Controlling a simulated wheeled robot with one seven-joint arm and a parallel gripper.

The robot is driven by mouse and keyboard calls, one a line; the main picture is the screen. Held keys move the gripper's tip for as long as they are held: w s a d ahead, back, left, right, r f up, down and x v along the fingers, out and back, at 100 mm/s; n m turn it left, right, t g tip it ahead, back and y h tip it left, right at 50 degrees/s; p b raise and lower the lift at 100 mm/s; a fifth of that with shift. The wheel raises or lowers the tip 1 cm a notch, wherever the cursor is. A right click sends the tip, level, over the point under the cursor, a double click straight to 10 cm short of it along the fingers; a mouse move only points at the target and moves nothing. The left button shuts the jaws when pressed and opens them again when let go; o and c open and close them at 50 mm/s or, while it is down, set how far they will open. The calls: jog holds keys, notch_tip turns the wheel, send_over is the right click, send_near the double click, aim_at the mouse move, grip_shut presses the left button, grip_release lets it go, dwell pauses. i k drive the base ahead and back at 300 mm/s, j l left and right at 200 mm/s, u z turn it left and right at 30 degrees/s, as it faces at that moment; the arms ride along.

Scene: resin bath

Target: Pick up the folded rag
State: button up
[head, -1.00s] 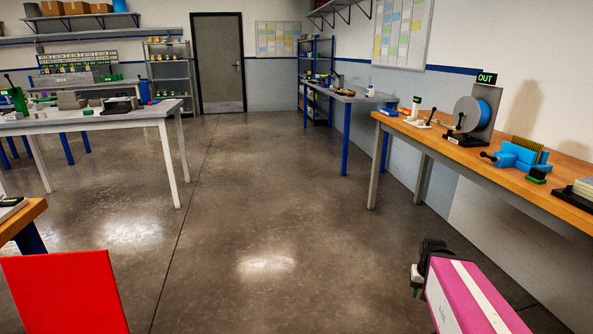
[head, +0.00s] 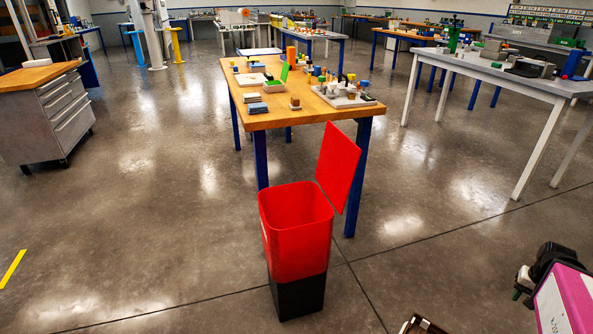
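I cannot make out the folded rag for certain. A small blue flat stack (head: 258,107) lies on the near left of the wooden table (head: 275,119), and a pale flat item (head: 37,64) lies on the drawer cabinet; both are too small to identify. My pink and white arm shows at the lower right, with a dark end (head: 545,268) above the floor, well apart from the table. Whether its fingers are open or shut does not show.
A red bin (head: 298,240) with a black base and raised red lid (head: 338,165) stands before the table. The wheeled drawer cabinet (head: 55,118) is at left, a white-legged bench (head: 478,62) at right. A dark object (head: 424,325) is cut off at the bottom edge.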

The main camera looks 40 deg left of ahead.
aim_at(259, 107)
jog(key=i+u, duration=0.2)
jog(key=u, duration=0.3)
jog(key=i+l+u, duration=0.15)
jog(key=u, duration=0.35)
jog(key=i+l+u, duration=0.2)
jog(key=u, duration=0.3)
jog(key=i+l+u, duration=0.1)
jog(key=u, duration=0.35)
jog(key=i+l+u, duration=0.15)
jog(key=l+u, duration=0.2)
jog(key=i+l+u, duration=0.15)
jog(key=l+u, duration=0.15)
jog(key=i+l+u, duration=0.1)
jog(key=l+u, duration=0.25)
